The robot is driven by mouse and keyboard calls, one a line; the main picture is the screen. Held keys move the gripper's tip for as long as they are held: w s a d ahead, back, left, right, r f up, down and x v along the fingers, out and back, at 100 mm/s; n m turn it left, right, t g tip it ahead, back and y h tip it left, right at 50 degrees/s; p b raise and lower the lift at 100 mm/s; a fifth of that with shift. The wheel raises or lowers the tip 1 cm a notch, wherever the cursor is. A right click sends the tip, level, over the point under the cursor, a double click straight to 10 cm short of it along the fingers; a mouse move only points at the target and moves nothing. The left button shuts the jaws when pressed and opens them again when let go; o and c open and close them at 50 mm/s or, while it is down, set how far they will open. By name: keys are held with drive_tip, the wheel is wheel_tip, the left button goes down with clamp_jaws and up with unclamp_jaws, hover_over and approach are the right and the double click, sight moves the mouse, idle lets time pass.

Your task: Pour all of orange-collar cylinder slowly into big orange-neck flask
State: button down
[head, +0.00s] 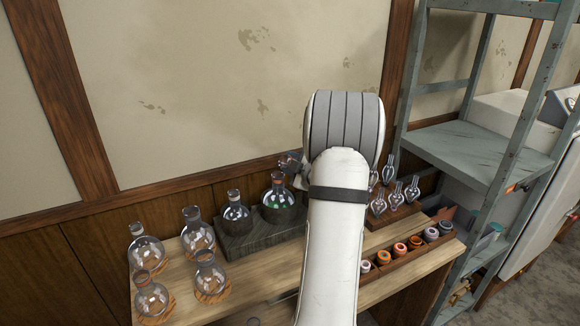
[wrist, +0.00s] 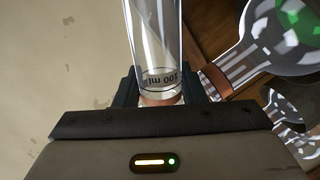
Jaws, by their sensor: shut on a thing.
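My gripper (wrist: 165,92) is shut on a clear glass cylinder (wrist: 155,40) in the wrist view. The cylinder has an orange-brown collar (wrist: 160,99) between the fingers and a black ml marking, partly legible. I see no coloured liquid in its visible part; its far end is out of frame. The big orange-neck flask (head: 278,208) stands on the dark block in the head view, with green liquid low inside. Its orange neck (wrist: 216,80) is close to the right finger in the wrist view. In the head view, a glass piece (head: 289,162) shows above the flask, while my arm hides the gripper.
Several clear flasks on cork rings stand at left. At right are a rack of small pointed glassware (head: 392,212), a tray of coloured rings (head: 400,262) and a grey shelf (head: 475,150).

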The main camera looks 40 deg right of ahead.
drive_tip(key=shift+d+f+b, duration=0.15)
drive_tip(key=shift+f+b, duration=0.2)
drive_tip(key=shift+f, duration=0.05)
drive_tip(key=shift+n+h+b, duration=0.3)
drive_tip(key=shift+n+b, duration=0.25)
drive_tip(key=shift+n, duration=0.05)
drive_tip(key=shift+s+r+p, duration=0.1)
drive_tip(key=shift+r+p, duration=0.25)
drive_tip(key=shift+p, duration=0.55)
drive_tip(key=shift+p, duration=0.8)
drive_tip(key=shift+f, duration=0.2)
drive_tip(key=shift+n+b, duration=0.3)
drive_tip(key=shift+a+r+n+h+b, duration=0.1)
drive_tip(key=shift+a+n+h+b, duration=0.2)
drive_tip(key=shift+n+b, duration=0.15)
idle(4.3)
